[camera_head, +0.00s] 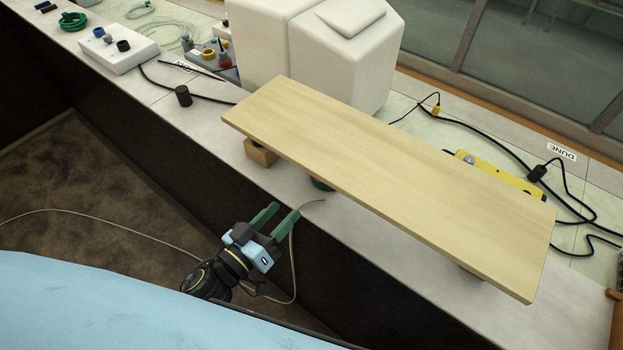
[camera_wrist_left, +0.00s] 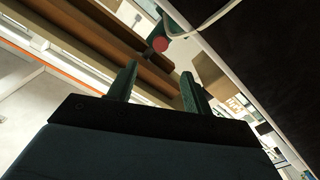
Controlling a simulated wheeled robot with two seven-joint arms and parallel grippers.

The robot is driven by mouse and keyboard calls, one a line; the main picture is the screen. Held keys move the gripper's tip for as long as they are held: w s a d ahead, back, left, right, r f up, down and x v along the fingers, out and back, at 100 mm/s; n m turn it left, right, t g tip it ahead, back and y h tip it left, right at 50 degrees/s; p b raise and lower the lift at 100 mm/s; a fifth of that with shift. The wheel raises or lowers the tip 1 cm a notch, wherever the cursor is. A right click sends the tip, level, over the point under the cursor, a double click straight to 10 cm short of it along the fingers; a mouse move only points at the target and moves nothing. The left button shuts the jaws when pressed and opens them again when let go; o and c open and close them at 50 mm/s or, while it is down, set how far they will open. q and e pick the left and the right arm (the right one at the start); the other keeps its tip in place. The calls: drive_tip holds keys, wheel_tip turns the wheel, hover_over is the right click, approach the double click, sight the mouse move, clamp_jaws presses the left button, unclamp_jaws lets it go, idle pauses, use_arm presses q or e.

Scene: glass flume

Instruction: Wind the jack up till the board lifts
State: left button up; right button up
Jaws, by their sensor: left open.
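The long pale wooden board (camera_head: 400,180) spans the bench, raised on supports. A small part of the green jack (camera_head: 322,185) shows under its near edge; the rest is hidden. In the left wrist view a green part of the jack (camera_wrist_left: 175,25) shows with a round red end (camera_wrist_left: 160,44), below the brown underside of the board (camera_wrist_left: 110,45). My left gripper (camera_head: 286,211) has green fingers and is open and empty in front of the bench edge, pointing toward the jack but apart from it. In its wrist view the red end lies just beyond the fingertips (camera_wrist_left: 160,70). My right gripper is out of view.
A wooden block (camera_head: 261,152) stands under the board's left part. A thin beige cord (camera_head: 293,265) hangs by my left gripper. White blocks (camera_head: 320,50) stand behind the board. A yellow power strip (camera_head: 500,175) and black cables lie at the back right.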

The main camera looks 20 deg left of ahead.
use_arm(q)
drive_tip(key=x, duration=1.1)
drive_tip(key=c, duration=1)
drive_tip(key=shift+m, duration=0.3)
